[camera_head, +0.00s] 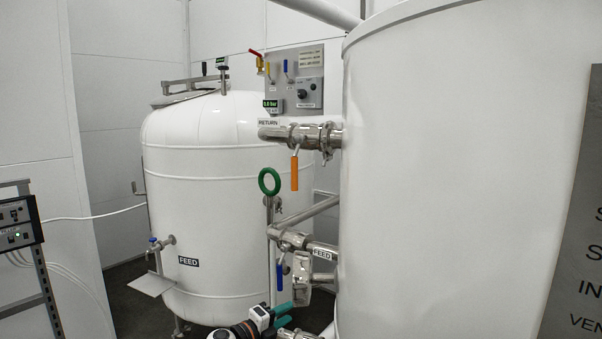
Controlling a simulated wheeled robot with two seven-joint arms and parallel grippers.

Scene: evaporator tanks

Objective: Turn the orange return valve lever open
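The orange return valve lever (295,172) hangs straight down from the valve on the steel return pipe (300,135), across the pipe's line. The pipe carries a RETURN label and joins the large white tank (455,170) at the right. My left gripper (286,314), with teal fingers, is low at the bottom edge, well below the lever and apart from it. Its fingers look parted, with nothing seen between them. My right gripper is not in view.
A green ring handle (269,181) sits just left of and below the lever. Lower are the feed pipe (305,245) and a blue lever (280,277). A gauge panel (295,78) is above. A white feed tank (205,220) stands behind.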

